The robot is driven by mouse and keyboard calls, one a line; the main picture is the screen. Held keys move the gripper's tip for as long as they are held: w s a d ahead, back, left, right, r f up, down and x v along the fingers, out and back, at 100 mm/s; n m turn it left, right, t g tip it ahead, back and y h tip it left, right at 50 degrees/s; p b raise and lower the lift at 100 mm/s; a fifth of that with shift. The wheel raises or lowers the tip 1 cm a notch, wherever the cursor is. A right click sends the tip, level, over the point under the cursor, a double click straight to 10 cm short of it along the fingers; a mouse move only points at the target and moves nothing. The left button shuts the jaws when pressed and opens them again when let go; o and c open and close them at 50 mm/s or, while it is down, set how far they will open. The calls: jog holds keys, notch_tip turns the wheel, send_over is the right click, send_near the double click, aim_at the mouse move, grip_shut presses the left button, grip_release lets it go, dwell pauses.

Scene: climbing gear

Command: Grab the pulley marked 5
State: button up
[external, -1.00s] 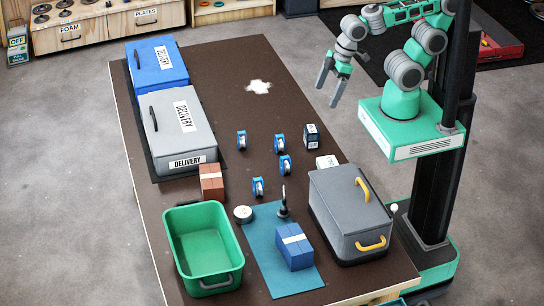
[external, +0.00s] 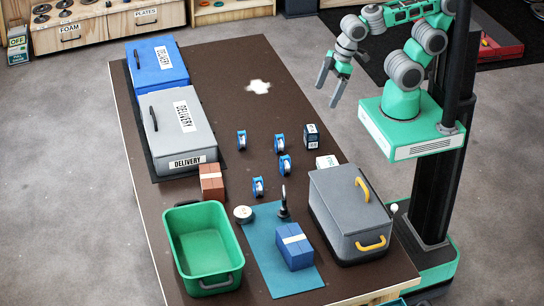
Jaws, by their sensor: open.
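Several small blue pulleys with pale wheels stand on the dark brown table: one at the left (external: 242,140), one at the upper middle (external: 280,142), one at the right (external: 285,165) and one at the front (external: 258,187). Their number marks are too small to read, so I cannot tell which is marked 5. My gripper (external: 331,93) is open and empty, pointing down above the table's right edge, up and to the right of the pulleys and apart from them.
A dark blue box (external: 311,135) and a white box (external: 327,162) stand right of the pulleys. A grey case with yellow handles (external: 345,212), green bin (external: 203,247), blue carton (external: 294,249), reddish box (external: 211,184) and delivery boxes (external: 177,128) surround them.

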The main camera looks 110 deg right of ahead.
jog(key=shift+c, duration=0.2)
jog(key=c, duration=0.8)
jog(key=m+g+y+b, duration=0.1)
jog(key=m+y+b, duration=0.55)
jog(key=m, duration=0.85)
send_over(279, 148)
jog(key=s+p, duration=0.1)
jog(key=shift+y, duration=0.55)
jog(key=f, duration=1.6)
jog(key=shift+s+d, duration=0.2)
jog(key=shift+d, duration=0.2)
jog(key=d+f+m+y, duration=0.1)
jog(key=m, duration=0.1)
jog(key=d+f+m+t+y+b, duration=0.1)
jog(key=d+f+m, duration=0.1)
jog(key=d+f+m+y, duration=0.1)
jog(key=d+f+m, duration=0.1)
jog(key=shift+s+m+t+y, duration=0.3)
jog(key=shift+s+y, duration=0.1)
jog(key=shift+s+d+f+m, duration=0.15)
jog(key=shift+s+d+m, duration=0.1)
jog(key=shift+m, duration=0.25)
jog(key=x, duration=0.8)
jog(key=shift+w+a+r, duration=0.1)
jog(key=shift+a+r, duration=0.05)
jog(key=shift+r, duration=0.25)
